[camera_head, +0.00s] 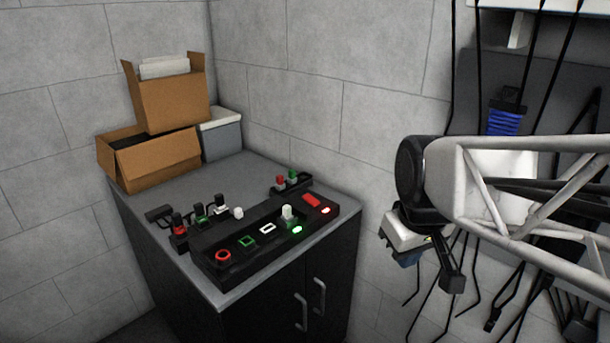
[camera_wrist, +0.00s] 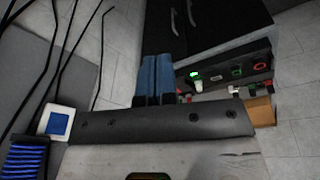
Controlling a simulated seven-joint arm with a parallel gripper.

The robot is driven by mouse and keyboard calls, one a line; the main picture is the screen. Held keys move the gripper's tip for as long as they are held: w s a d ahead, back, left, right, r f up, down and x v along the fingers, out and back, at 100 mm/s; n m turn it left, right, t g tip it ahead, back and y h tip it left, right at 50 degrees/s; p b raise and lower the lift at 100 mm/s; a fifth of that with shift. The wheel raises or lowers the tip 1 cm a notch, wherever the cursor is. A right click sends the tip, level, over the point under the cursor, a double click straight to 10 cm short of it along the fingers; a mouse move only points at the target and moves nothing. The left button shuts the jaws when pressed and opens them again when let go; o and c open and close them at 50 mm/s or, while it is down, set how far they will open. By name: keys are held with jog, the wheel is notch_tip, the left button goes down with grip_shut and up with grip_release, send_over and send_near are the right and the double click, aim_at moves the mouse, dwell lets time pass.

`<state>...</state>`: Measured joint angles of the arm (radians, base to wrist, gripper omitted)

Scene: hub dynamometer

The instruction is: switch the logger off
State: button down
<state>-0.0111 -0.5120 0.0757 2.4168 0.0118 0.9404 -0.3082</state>
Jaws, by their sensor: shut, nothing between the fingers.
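A black control panel (camera_head: 255,242) lies along the front of the cabinet top. It has a red ring, a green square, a white rectangle outline, a white knob (camera_head: 287,214) beside a lit green lamp (camera_head: 297,230), and a red switch (camera_head: 311,201) beside a lit red lamp (camera_head: 326,211). No readable label shows which part is the logger's. In the wrist view the panel (camera_wrist: 222,71) is sideways, with the green lamp (camera_wrist: 194,75) and white knob (camera_wrist: 198,87) visible. My gripper (camera_head: 408,259) is shut and empty, right of the cabinet and apart from the panel; its blue fingers (camera_wrist: 157,72) are together.
Red, green and white-topped plugs (camera_head: 200,212) stand behind the panel's left part. A small block with red and green tops (camera_head: 287,183) sits farther back. Cardboard boxes (camera_head: 168,100) stand at the back left. Black cables (camera_head: 540,60) hang at the right.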

jog(key=w+a+r+n, duration=0.2)
jog(key=w+n, duration=0.3)
jog(key=w, duration=0.6)
jog(key=n+g+y, duration=0.1)
jog(key=n, duration=1.7)
send_over(308, 196)
jog(key=s+d, duration=0.2)
notch_tip(308, 196, down, 6)
jog(key=shift+s+d+f, duration=0.1)
jog(key=shift+d, duration=0.05)
jog(key=shift+f, duration=0.2)
jog(key=f, duration=0.4)
jog(key=w+a+f, duration=0.1)
jog(key=f, duration=0.4)
jog(key=w+f, duration=0.1)
jog(key=f, duration=0.3)
jog(key=shift+a+f, duration=0.2)
jog(key=shift+a, duration=0.2)
